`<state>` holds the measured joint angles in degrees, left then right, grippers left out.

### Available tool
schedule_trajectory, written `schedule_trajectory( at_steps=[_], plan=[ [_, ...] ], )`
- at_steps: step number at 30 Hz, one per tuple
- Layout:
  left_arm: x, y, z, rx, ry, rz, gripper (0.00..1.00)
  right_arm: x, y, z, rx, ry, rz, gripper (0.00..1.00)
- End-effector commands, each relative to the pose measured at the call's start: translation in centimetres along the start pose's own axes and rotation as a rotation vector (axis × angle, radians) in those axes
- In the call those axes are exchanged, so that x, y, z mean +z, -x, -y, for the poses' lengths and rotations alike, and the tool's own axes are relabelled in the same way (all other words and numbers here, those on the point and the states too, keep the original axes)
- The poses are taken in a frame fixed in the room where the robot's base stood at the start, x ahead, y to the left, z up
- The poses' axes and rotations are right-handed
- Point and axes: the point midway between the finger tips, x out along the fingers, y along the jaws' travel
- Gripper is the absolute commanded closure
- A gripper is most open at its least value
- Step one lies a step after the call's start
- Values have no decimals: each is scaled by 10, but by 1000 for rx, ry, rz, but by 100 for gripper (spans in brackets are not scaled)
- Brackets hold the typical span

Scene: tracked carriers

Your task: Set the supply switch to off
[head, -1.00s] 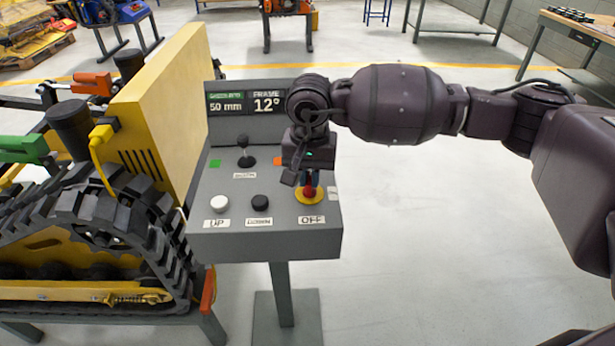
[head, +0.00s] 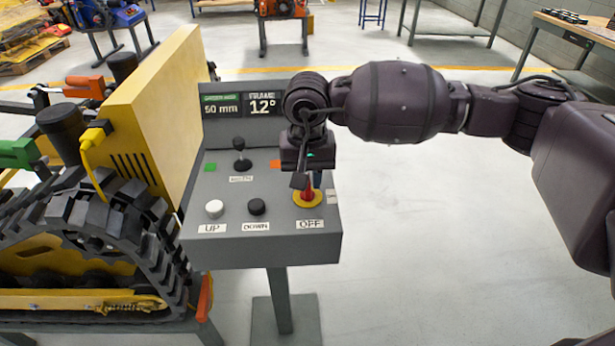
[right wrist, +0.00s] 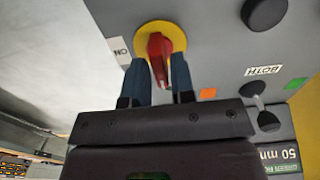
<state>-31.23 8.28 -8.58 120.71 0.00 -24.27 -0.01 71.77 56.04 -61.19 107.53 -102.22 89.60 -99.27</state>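The supply switch is a red handle (head: 308,193) on a yellow disc (head: 299,200) at the front right of the grey control box. An OFF label (head: 310,224) is in front of it and a small ON label (right wrist: 122,51) beside it. My right gripper (head: 305,183) points down over the switch and partly hides it. In the right wrist view the two blue fingers (right wrist: 158,68) are apart, one on each side of the red handle (right wrist: 160,50). They are very close to it; firm contact cannot be made out. My left gripper is not in view.
The grey control box (head: 270,250) also carries a white UP button (head: 214,209), a black DOWN button (head: 257,207), a black lever (head: 240,150) and a display (head: 240,105). A yellow tracked carrier (head: 150,110) stands close on the left. The floor to the right is clear.

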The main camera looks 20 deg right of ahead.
Motion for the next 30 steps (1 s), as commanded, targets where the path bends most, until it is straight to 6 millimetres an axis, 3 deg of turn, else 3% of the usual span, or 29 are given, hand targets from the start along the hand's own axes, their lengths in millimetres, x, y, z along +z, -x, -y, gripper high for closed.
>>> schedule_trajectory(
  at_steps=[3,14,30],
  plan=[
    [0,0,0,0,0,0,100,0,0,0,0,-1,0,62],
    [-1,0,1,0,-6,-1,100,0,6,0,0,-1,-1,62],
    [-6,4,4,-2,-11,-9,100,0,93,0,-1,-2,-2,62]
  ],
)
